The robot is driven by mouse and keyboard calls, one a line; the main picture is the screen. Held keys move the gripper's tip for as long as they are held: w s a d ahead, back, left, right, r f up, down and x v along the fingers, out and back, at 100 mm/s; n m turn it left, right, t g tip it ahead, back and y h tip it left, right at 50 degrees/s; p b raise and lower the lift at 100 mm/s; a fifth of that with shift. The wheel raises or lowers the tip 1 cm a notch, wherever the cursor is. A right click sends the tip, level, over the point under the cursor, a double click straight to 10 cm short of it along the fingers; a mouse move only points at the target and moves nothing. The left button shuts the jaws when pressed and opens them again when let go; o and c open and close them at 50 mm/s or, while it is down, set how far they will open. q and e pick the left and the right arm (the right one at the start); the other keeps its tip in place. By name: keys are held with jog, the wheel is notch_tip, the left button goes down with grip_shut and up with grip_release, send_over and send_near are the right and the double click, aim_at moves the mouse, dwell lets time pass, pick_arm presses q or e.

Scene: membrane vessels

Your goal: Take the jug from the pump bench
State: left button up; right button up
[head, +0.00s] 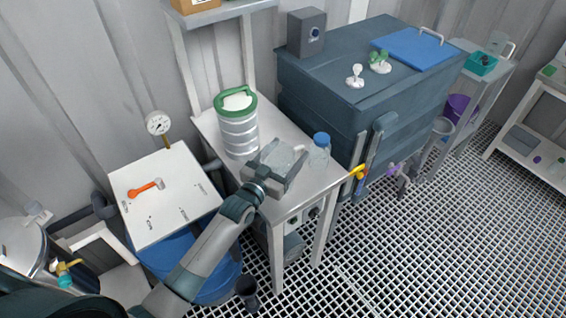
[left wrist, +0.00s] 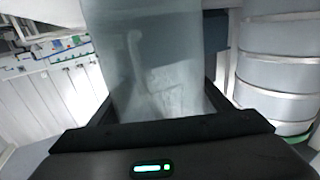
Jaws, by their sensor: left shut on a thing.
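The pump bench (head: 297,195) is a narrow white-topped table in the middle of the head view. My left gripper (head: 284,165) is over its top, shut on a clear, see-through jug (head: 281,155). The jug fills the middle of the left wrist view (left wrist: 155,60), between the two dark fingers. Its lower part is hidden in the head view by the gripper, and I cannot tell whether it touches the bench. My right gripper does not show.
A ribbed grey canister with a green rim (head: 238,132) stands behind the gripper on the bench. A blue-capped clear bottle (head: 320,150) stands close to its right. A large dark tank (head: 365,85) is to the right.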

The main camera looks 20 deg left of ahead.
pick_arm(q)
jog(key=shift+r, duration=0.1)
jog(key=shift+r, duration=0.45)
jog(key=r, duration=0.1)
jog(key=r+b, duration=0.1)
jog(key=r, duration=0.1)
jog(key=shift+d+r, duration=0.15)
jog(key=shift+d, duration=0.15)
jog(key=s+d+r+b, duration=0.2)
jog(key=d+r, duration=0.4)
jog(key=d, duration=0.4)
jog(key=shift+s+d+r, duration=0.3)
jog(key=shift+s+r, duration=0.05)
jog(key=shift+s, duration=0.35)
